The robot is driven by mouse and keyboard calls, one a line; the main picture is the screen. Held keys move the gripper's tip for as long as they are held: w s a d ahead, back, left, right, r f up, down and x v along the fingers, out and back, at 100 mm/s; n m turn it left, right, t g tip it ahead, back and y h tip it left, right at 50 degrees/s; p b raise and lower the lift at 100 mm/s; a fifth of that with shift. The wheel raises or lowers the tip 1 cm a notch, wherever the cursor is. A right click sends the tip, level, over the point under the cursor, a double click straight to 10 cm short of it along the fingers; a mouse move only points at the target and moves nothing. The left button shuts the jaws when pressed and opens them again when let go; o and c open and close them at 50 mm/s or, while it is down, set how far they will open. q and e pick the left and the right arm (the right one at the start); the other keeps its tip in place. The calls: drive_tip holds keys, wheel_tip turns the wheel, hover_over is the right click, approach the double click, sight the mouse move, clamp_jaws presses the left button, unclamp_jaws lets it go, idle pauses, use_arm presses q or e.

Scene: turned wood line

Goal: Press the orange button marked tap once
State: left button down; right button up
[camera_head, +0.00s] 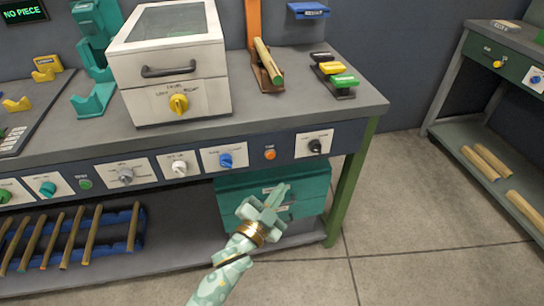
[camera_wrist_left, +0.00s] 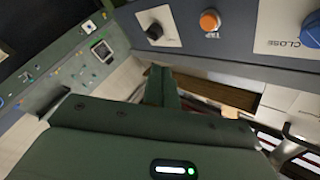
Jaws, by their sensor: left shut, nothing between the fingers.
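The orange button (camera_head: 270,154) is a small round cap on the dark front panel of the bench, between the blue knob's plate and the black knob's plate. In the left wrist view the orange button (camera_wrist_left: 210,20) shows near the top, with the label TAP beside it. My left gripper (camera_head: 280,192) is shut and empty, in front of the bench, below the button and apart from it. In the left wrist view my left gripper's fingers (camera_wrist_left: 162,85) point toward the panel, below the button. My right gripper is in neither view.
A blue knob (camera_head: 226,160) and a black knob (camera_head: 315,146) flank the button. Below the panel a teal case (camera_head: 232,190) stands on the lower shelf. A green bench leg (camera_head: 350,190) is at the right. The floor to the right is clear up to another bench (camera_head: 490,75).

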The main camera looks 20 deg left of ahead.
sight(271, 155)
use_arm(q)
drive_tip(key=w+a+b, duration=0.2)
drive_tip(key=w+a, duration=0.3)
drive_tip(key=w, duration=0.2)
idle(0.3)
drive_tip(key=shift+w, duration=0.1)
idle(1.1)
idle(0.7)
drive_tip(key=shift+w+a, duration=0.2)
drive_tip(key=shift+w, duration=0.15)
